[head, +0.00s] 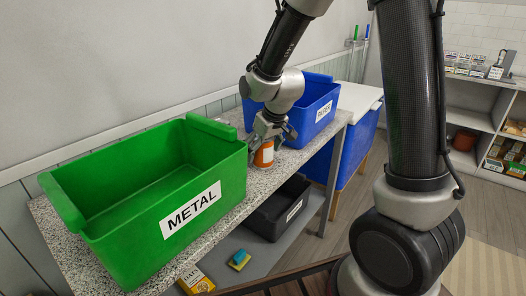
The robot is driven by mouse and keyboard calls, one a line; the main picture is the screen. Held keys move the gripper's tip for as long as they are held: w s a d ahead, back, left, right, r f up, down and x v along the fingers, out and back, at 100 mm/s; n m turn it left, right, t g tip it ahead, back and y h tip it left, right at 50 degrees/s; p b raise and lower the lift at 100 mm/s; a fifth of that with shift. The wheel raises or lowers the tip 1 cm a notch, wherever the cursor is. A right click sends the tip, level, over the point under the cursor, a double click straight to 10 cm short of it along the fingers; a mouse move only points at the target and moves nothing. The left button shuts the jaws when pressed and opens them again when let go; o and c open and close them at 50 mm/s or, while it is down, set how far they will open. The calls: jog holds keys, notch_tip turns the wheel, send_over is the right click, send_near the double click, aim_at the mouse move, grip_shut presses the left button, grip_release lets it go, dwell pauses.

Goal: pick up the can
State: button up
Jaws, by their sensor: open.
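The can (265,155), orange with a paler band, stands on the speckled counter (232,208) between the green bin and the blue bin. My gripper (269,136) is just above the can and partly in front of it, with its fingers pointing down. The can's top is hidden by the gripper. The gripper is open. I cannot tell whether the fingers touch the can.
The green bin (210,160) labelled METAL stands close on the left. A blue bin (322,98) stands close on the right. A dark bin (272,212), a yellow box (196,281) and a sponge (239,259) are below the counter. Shelves (470,95) stand at right.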

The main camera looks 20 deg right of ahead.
jog(key=shift+w+f, duration=0.15)
jog(key=shift+f, duration=0.25)
jog(key=shift+c, duration=0.5)
jog(key=c, duration=0.9)
